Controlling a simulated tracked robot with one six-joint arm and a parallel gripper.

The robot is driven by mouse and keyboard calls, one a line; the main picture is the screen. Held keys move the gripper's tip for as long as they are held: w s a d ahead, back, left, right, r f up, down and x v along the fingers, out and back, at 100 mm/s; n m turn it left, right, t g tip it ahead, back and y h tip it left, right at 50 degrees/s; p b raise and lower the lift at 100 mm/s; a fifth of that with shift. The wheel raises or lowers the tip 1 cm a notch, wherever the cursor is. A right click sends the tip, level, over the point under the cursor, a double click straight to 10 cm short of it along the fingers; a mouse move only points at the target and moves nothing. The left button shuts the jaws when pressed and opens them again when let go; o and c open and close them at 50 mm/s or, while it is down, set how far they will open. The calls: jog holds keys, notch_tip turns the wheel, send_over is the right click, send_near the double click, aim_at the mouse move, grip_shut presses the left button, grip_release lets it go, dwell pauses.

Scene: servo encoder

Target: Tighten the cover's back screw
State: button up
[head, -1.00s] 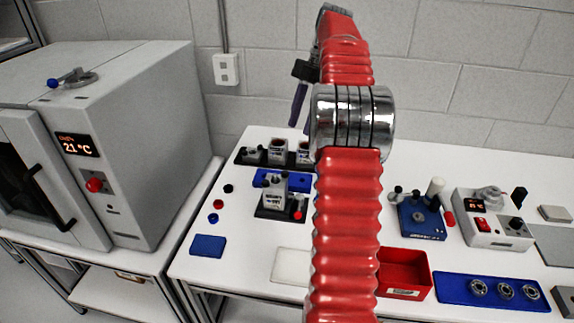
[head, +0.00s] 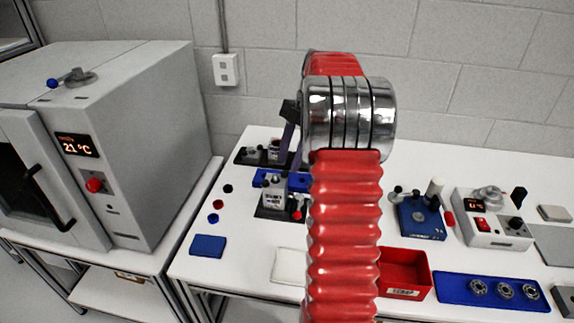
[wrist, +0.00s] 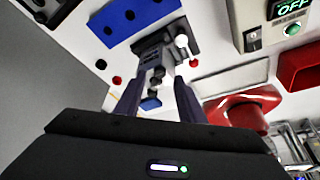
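The servo unit (head: 272,193) is a small grey, labelled block on a dark base plate (head: 268,213), left of my arm in the head view. In the wrist view the unit (wrist: 152,52) shows between the fingers, with small dark posts standing on it. Which post or screw is the cover's back one cannot be told. My gripper (wrist: 157,88) is open, with a dark finger on each side of the unit's image. Its fingers (head: 293,148) point down above and behind the unit in the head view. Nothing is visibly held. My arm hides the area to the right.
A blue plate with holes (wrist: 128,18) lies beside the unit. A rack (head: 243,157) with grey parts stands behind. A blue fixture (head: 420,219), a red bin (head: 403,270) and a blue bearing tray (head: 455,289) stand right.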

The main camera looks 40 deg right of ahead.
aim_at(285, 174)
jog(key=shift+x, duration=1.25)
jog(key=shift+c, duration=0.4)
grip_shut()
